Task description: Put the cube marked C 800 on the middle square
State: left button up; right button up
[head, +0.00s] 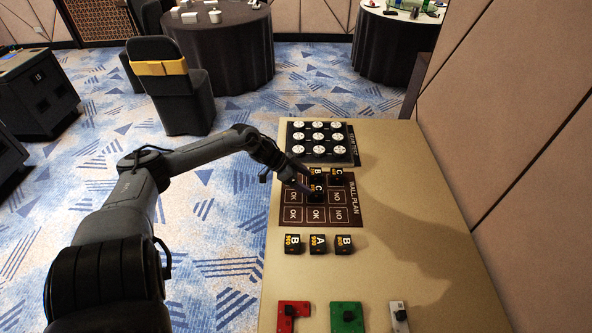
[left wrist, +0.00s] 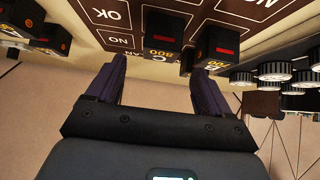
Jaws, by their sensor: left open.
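The cube marked C 800 (head: 317,193) is a black cube with white and orange lettering. It sits at the middle square of the dark wall plan mat (head: 274,212). It also shows in the left wrist view (left wrist: 163,32), just beyond the fingertips and between their lines. My left gripper (head: 299,180) is open, beside the cube on its left and apart from it as far as I can tell; its fingers (left wrist: 155,72) show empty in the left wrist view. The gripper hides the mat's far left square. My right gripper is not in view.
A black B cube (head: 317,173) and another C cube (head: 337,176) stand in the mat's far row. Several cubes line up nearer, including an A cube (head: 318,244). A tray of white discs (head: 351,142) lies beyond. Red, green and white pieces lie in front. Table space at right is clear.

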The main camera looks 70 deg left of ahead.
pick_arm(q)
jog(key=shift+p+v, duration=0.9)
jog(key=shift+v, duration=1.15)
